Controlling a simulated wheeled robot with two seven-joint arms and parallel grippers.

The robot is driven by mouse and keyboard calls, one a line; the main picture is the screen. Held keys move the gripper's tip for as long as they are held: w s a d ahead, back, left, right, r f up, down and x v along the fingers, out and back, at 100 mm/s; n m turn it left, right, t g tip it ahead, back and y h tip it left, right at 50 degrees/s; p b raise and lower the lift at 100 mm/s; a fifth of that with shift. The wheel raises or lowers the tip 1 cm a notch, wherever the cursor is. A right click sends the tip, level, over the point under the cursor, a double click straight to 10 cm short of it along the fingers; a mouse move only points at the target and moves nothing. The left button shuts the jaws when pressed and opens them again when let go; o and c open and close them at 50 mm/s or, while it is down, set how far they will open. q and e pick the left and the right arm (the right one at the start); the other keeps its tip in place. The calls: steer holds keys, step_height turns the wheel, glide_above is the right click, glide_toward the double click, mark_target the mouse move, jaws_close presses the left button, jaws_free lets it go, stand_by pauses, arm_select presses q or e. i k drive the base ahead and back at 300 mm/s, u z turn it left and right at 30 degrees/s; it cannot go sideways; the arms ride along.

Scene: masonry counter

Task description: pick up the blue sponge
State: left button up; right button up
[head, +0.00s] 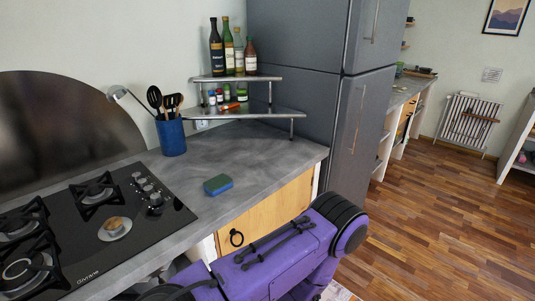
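The blue sponge (218,185) is a small block with a greenish top and blue sides. It lies flat on the grey counter (245,165), to the right of the black cooktop and a little back from the front edge. Nothing touches it and it is fully visible. A purple and black link of my arm (290,252) shows in the lower middle, in front of the counter and below the sponge. Neither of my grippers shows in the head view, so their state is hidden.
A black cooktop (85,225) fills the counter's left. A blue utensil pot (171,138) and a corner shelf (250,111) with bottles and jars stand behind. A grey fridge (300,92) rises at the right. The counter around the sponge is clear.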

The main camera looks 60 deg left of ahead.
mark_target(218, 185)
steer(key=i, duration=1.4)
steer(key=u, duration=2.1)
